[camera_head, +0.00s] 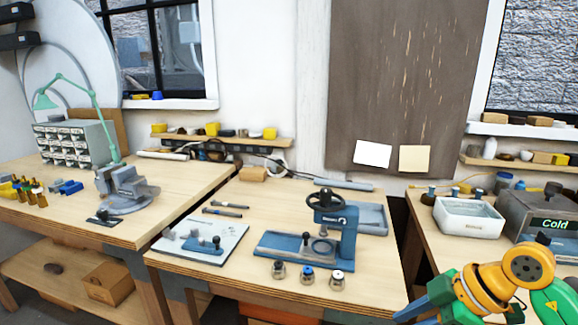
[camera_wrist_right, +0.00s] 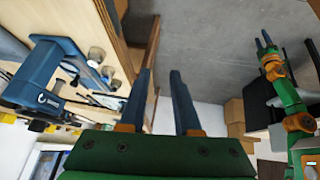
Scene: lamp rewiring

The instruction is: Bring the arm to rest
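My right arm (camera_head: 500,283) reaches in at the lower right of the head view, in front of the right-hand bench. In the right wrist view my right gripper (camera_wrist_right: 160,76) has its two blue fingers well apart, with nothing between them. It is clear of the bench edge, with grey floor behind it. My left gripper is outside the head view. A green and orange arm, which looks like my left one, shows at the right of the right wrist view; its small gripper (camera_wrist_right: 263,40) has two finger tips apart and holds nothing visible.
A blue press (camera_head: 335,225) stands on the middle bench, with several small jars (camera_head: 307,276) and a white board (camera_head: 205,240). A vise (camera_head: 125,188) and green lamp (camera_head: 95,105) are at left.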

